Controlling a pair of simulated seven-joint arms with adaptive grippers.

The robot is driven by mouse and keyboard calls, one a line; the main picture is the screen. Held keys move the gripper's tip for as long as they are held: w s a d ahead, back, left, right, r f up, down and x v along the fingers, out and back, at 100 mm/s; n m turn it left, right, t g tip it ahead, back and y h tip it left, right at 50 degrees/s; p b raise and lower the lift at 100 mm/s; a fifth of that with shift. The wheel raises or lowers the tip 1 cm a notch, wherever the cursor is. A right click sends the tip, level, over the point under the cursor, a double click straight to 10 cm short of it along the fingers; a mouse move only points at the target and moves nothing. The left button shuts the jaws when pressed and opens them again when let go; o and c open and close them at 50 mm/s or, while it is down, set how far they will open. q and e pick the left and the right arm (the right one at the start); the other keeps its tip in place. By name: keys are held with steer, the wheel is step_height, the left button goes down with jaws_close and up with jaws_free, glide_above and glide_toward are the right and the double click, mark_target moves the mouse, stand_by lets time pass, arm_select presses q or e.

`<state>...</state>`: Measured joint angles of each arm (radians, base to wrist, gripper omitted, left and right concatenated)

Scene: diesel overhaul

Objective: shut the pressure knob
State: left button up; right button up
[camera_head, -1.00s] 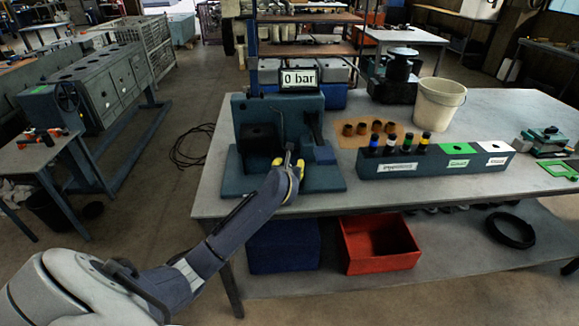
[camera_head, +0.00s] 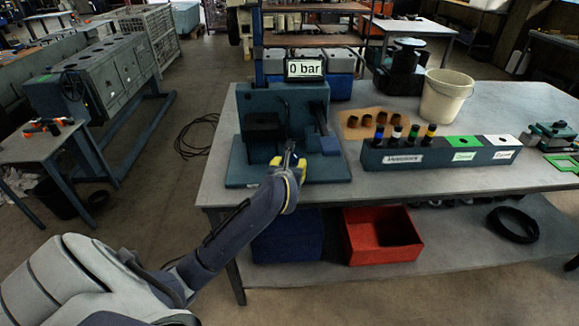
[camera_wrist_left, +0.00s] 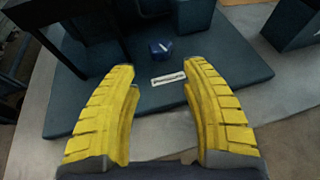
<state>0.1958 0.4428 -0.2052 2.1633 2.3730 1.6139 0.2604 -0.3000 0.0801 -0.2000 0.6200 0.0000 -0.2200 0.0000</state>
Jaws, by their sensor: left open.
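The pressure knob (camera_wrist_left: 161,48) is a small dark blue knob with a pale mark on top. It sits on the base plate (camera_wrist_left: 225,75) of the test stand, behind a white label (camera_wrist_left: 168,79). In the left wrist view my left gripper (camera_wrist_left: 158,75) is open, its yellow fingers apart, with the knob beyond the fingertips and between their lines. In the head view the left gripper (camera_head: 288,163) is over the front of the test stand (camera_head: 240,165) and hides the knob. The right gripper is not in view.
A rack (camera_head: 440,154) with several coloured injectors stands right of the stand. Several brown cups (camera_head: 378,122) lie on a tan mat behind it, and a cream bucket (camera_head: 445,95) is further right. The table front (camera_head: 330,197) is clear.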

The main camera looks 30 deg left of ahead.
arm_select(q)
steer(key=shift+s+d+r, duration=0.15)
steer(key=shift+s+d, duration=0.05)
steer(key=shift+s, duration=0.2)
